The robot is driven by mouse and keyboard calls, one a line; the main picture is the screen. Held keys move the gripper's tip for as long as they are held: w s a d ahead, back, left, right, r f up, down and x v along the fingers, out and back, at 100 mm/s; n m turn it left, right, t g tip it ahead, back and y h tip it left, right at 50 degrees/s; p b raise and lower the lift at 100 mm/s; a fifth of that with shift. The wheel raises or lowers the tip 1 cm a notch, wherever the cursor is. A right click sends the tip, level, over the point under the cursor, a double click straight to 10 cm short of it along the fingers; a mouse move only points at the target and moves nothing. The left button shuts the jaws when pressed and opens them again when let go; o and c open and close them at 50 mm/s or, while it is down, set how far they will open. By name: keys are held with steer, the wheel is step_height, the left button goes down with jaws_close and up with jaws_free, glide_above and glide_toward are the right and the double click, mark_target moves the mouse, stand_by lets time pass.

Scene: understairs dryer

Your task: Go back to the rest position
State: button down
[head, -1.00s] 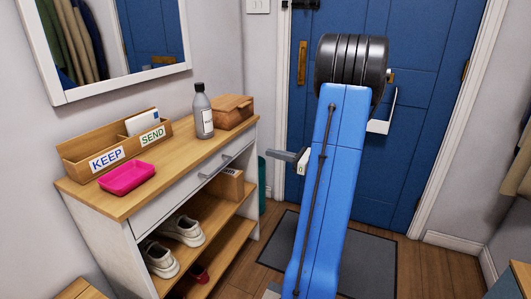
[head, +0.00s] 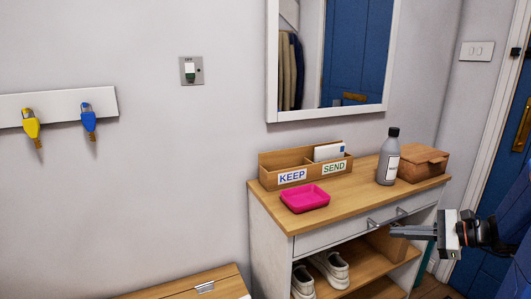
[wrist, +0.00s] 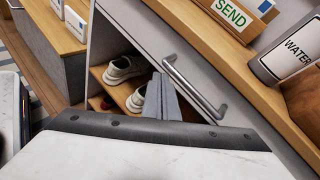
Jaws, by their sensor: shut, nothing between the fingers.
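My gripper (head: 397,231) is at the right of the head view, in front of the console's drawer, its fingers pointing left. In the wrist view its two grey fingers (wrist: 161,92) lie together, shut, with nothing between them. They show in front of the drawer handle and the open shoe shelf; I cannot tell how close they are. Most of my arm is outside the head view.
The white console (head: 275,238) holds a KEEP/SEND organiser (head: 267,178), pink tray (head: 305,197), bottle (head: 387,160) and wooden box (head: 422,163). Its drawer handle (wrist: 192,85) sticks out. Keys (head: 31,124) hang on the left wall. A wooden-topped unit (head: 185,285) stands below.

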steer(key=s+a+n+g+h, duration=0.1)
steer(key=s+a+n+g, duration=0.35)
steer(key=a, duration=0.55)
steer(key=s+a+n+h, duration=0.2)
steer(key=s+n+h, duration=0.2)
steer(key=s+n, duration=0.4)
steer(key=s+a+n+h, duration=0.3)
steer(key=s+n+h, duration=0.2)
steer(key=s+n, duration=0.3)
steer(key=shift+s+n, duration=0.35)
steer(key=shift+n, duration=0.4)
steer(key=shift+r, duration=0.1)
